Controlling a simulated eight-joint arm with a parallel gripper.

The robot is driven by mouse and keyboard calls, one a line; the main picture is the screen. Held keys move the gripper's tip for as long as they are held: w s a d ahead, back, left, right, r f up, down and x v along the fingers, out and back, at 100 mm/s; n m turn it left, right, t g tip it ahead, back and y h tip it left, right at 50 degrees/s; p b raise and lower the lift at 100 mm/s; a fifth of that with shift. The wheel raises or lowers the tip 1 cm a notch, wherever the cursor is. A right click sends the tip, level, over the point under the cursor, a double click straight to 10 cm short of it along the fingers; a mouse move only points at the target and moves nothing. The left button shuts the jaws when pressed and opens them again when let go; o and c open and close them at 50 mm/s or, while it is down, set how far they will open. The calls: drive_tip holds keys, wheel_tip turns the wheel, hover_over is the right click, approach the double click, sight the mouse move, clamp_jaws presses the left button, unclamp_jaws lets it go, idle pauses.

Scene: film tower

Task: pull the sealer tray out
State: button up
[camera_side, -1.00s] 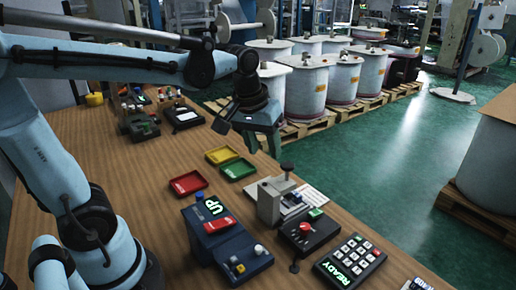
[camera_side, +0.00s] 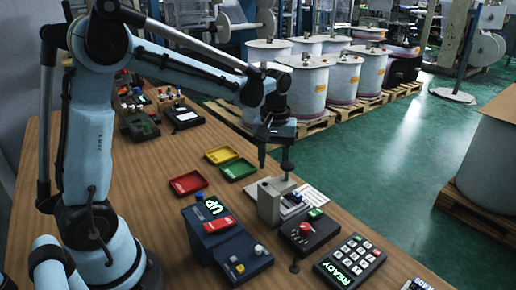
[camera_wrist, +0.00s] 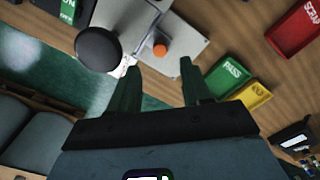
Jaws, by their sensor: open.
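The sealer appears to be the small grey press (camera_side: 270,203) near the table's right edge, with a black knob (camera_side: 287,166) standing on it. A low part with dark blue and white pieces (camera_side: 292,198) sits at its right side; I cannot tell whether this is its tray. My gripper (camera_side: 275,158) is open and empty, pointing down just above and behind the press. In the wrist view the black knob (camera_wrist: 98,48) and an orange knob (camera_wrist: 160,48) on the grey body (camera_wrist: 182,40) lie beyond the open fingers (camera_wrist: 160,72).
A dark blue box with a lit "UP" sign (camera_side: 205,225) stands in front of the press. A black box with a red knob (camera_side: 305,232) and a keypad (camera_side: 350,260) stand to its right. Red (camera_side: 188,182), yellow (camera_side: 221,155) and green (camera_side: 237,169) trays lie to the left.

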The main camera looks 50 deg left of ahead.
drive_tip(key=shift+f, duration=3.2)
clamp_jaws()
